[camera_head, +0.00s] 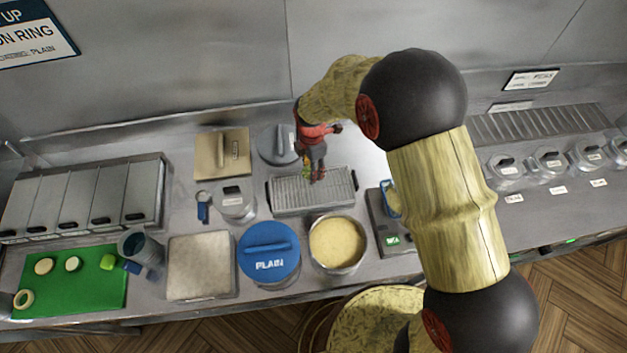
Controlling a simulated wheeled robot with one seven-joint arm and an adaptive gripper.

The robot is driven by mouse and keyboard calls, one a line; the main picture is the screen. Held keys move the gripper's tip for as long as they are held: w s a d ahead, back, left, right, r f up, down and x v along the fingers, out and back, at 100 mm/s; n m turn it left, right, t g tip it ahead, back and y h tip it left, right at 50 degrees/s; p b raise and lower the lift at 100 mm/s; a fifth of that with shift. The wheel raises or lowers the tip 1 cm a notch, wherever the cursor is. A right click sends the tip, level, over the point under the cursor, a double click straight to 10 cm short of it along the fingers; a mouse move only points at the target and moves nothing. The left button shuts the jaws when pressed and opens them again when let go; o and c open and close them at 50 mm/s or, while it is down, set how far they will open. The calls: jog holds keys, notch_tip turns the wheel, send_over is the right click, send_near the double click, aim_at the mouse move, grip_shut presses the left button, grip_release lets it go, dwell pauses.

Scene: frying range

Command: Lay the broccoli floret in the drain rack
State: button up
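The drain rack (335,192) is a grey ribbed tray with dark end handles in the middle of the counter. My gripper (315,177) points down at the rack's back edge. A small yellow-green piece (307,172), which looks like the broccoli floret, shows right at the fingertips, partly hidden by them. It is too small to tell whether the fingers are closed on it or whether it touches the rack.
A pot of yellow batter (337,243) and a blue lid marked PLAIN (268,251) stand in front of the rack. A lidded steel pot (235,203) is left of it, a dark scale-like device (391,228) right. A green board (70,283) with cut pieces lies far left.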

aim_at(312, 188)
jog(key=shift+s+f, duration=0.2)
jog(key=shift+d+f+b, duration=0.2)
jog(key=shift+f+b, duration=0.15)
jog(key=shift+f, duration=0.15)
notch_tip(312, 188, down, 7)
jog(key=b, duration=0.4)
jog(key=shift+a+r, duration=0.1)
jog(key=shift+r, duration=0.05)
jog(key=o, duration=0.9)
notch_tip(312, 188, up, 12)
